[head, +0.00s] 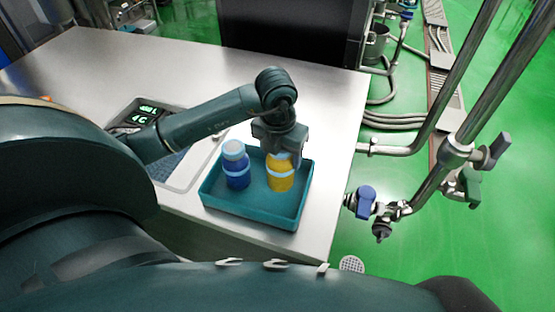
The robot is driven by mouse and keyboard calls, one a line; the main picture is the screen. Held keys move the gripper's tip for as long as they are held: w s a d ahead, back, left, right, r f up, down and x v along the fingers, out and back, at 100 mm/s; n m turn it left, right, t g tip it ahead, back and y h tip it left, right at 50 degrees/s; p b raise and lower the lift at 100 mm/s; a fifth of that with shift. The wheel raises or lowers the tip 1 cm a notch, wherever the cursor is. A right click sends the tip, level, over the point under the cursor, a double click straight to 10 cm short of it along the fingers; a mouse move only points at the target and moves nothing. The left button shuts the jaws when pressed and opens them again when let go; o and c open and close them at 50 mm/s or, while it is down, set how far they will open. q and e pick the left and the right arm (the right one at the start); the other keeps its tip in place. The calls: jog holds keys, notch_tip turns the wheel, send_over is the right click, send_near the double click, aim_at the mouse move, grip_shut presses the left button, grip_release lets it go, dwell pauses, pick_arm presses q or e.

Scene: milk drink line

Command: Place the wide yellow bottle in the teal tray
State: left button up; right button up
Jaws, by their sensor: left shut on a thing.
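The wide yellow bottle (280,183) stands upright inside the teal tray (252,214), in its right half. It has a pale band and a light top. My left gripper (280,155) comes down from above and is shut on the top of the yellow bottle. The gripper partly hides the bottle's top. I cannot tell whether the bottle's base touches the tray floor. My right gripper is out of view.
A blue bottle (237,173) with a pale cap stands in the tray's left half, beside the yellow one. The steel table (205,65) is clear behind. Pipes with a blue-handled valve (366,201) stand right of the table edge.

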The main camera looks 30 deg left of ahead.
pick_arm(q)
notch_tip(320, 180, down, 4)
jog(key=shift+f, duration=0.15)
dwell(0.3)
jog(key=shift+f, duration=0.2)
jog(key=o, duration=1.2)
jog(key=shift+o, duration=0.2)
jog(key=shift+r, duration=0.2)
jog(key=r, duration=0.4)
jog(key=s+r, duration=0.1)
jog(key=r, duration=0.7)
jog(key=shift+s+d, duration=0.1)
jog(key=shift+s, duration=0.15)
